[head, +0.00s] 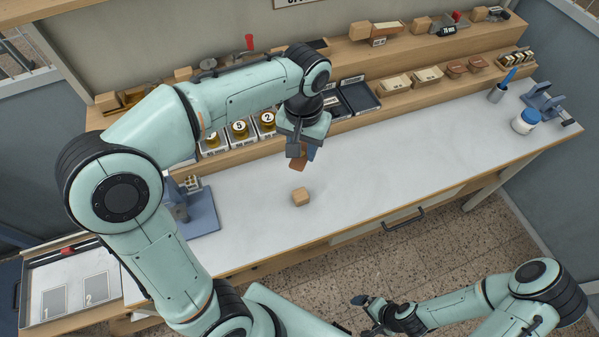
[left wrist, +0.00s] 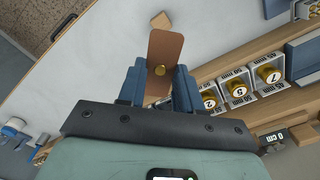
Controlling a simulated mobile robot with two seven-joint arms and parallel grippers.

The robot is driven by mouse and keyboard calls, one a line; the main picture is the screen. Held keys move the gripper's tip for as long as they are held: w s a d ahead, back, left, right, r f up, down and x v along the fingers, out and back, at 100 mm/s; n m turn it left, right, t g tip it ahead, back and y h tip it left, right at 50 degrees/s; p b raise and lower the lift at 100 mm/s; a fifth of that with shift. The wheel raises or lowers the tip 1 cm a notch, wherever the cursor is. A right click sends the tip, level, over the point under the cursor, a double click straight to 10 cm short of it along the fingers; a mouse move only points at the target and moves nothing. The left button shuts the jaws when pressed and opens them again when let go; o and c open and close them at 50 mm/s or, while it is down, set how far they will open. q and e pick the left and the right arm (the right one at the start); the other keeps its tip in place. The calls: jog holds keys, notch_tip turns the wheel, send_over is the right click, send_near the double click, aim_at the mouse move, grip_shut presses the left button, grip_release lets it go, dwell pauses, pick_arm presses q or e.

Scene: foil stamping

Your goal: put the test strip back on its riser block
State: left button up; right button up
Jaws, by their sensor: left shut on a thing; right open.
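The test strip (head: 297,163) is a brown leather-like piece. In the left wrist view it stands out beyond the fingers as a flat strip (left wrist: 166,48) with a round gold mark near the jaws. My left gripper (head: 303,151) is shut on it and holds it above the white bench top. The riser block (head: 300,196) is a small pale wooden block on the bench, just below the strip in the head view. The block also shows beyond the strip's end in the left wrist view (left wrist: 159,20). Nothing lies on the block's top. My right gripper (head: 367,303) is open and empty, over the floor in front of the bench.
Numbered bins with gold rolls (head: 239,131) and dark trays (head: 358,97) line the back of the bench. A blue-grey press (head: 198,212) stands at left. A white jar (head: 525,121) stands at far right. The bench around the block is clear.

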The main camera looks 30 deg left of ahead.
pick_arm(q)
jog(key=shift+a+r, duration=0.2)
jog(key=shift+w+f, duration=0.1)
jog(key=shift+f, duration=0.25)
jog(key=b, duration=0.2)
send_over(301, 193)
notch_tip(301, 193, down, 14)
jog(key=shift+r, duration=0.1)
notch_tip(301, 193, down, 5)
jog(key=shift+f, duration=0.15)
pick_arm(e)
jog(key=s+f, duration=0.2)
jog(key=shift+s+a+f, duration=0.1)
jog(key=shift+f, duration=0.3)
